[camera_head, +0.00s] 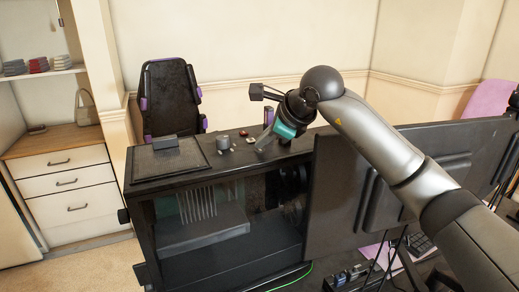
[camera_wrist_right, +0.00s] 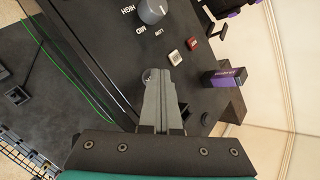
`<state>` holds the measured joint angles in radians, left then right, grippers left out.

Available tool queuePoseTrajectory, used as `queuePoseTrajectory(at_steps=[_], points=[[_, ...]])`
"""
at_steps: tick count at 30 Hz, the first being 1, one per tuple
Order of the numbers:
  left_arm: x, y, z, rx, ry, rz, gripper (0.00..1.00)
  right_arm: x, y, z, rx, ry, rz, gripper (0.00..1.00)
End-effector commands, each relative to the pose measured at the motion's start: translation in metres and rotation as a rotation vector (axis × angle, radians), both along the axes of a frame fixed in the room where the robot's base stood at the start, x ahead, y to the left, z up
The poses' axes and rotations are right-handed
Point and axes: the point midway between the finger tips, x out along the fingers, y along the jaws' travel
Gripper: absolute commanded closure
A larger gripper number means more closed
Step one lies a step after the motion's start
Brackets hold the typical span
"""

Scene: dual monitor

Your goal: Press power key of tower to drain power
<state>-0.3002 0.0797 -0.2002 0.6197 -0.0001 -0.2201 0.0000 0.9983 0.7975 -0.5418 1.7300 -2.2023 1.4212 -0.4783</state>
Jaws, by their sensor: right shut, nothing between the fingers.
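The black tower (camera_head: 215,175) stands in the middle of the head view, with a glass side and a mesh vent on top. Its top panel carries a grey knob (camera_head: 223,143), which the right wrist view shows (camera_wrist_right: 152,10) beside HIGH, MID and LOW marks. A white square button (camera_wrist_right: 175,58) and a red button (camera_wrist_right: 192,43) sit near it. A small round silver key (camera_wrist_right: 148,75) shows right at the fingertips. My right gripper (camera_wrist_right: 160,72) is shut and empty, pointing at the panel; it also shows in the head view (camera_head: 263,143). Contact cannot be told. My left gripper is out of view.
A dark monitor back (camera_head: 340,195) stands right of the tower, under my right arm. A black-and-purple chair (camera_head: 170,95) is behind the tower. White drawers (camera_head: 68,185) stand at the left.

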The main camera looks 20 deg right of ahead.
Motion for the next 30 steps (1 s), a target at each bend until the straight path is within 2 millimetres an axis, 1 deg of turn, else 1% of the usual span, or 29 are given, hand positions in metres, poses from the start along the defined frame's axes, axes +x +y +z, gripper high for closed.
queuePoseTrajectory(at_steps=[8,17,26,30], points=[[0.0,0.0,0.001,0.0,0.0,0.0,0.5,0.0,0.0,0.0,-0.001,0.003,-0.001,1.0],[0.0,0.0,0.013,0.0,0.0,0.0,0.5,0.0,0.0,0.015,-0.001,0.003,0.0,1.0],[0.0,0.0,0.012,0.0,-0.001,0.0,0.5,0.0,0.0,0.015,-0.001,0.003,0.0,1.0],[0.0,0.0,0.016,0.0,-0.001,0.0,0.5,0.0,0.0,0.019,-0.001,0.002,-0.001,1.0]])
